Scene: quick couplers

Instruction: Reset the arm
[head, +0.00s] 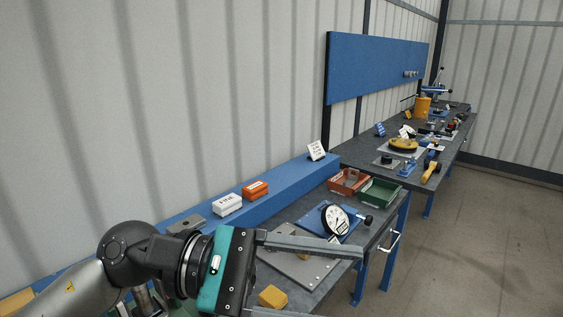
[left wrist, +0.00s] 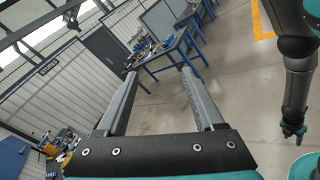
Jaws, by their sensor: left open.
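My left gripper (head: 333,284) reaches in from the lower left in the head view, above the near workbench. Its two long grey fingers are apart, with nothing between them. The lower finger is partly cut off by the picture's bottom edge. In the left wrist view, my left gripper (left wrist: 160,73) also shows spread and empty fingers, pointing towards open floor and distant benches. A dark arm hangs at the right of that view, probably my right arm; its end is too small to read.
A red bin (head: 348,181) and green bin (head: 381,193) stand behind. White (head: 227,204) and orange (head: 255,189) boxes sit on a blue ledge. Floor at right is clear.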

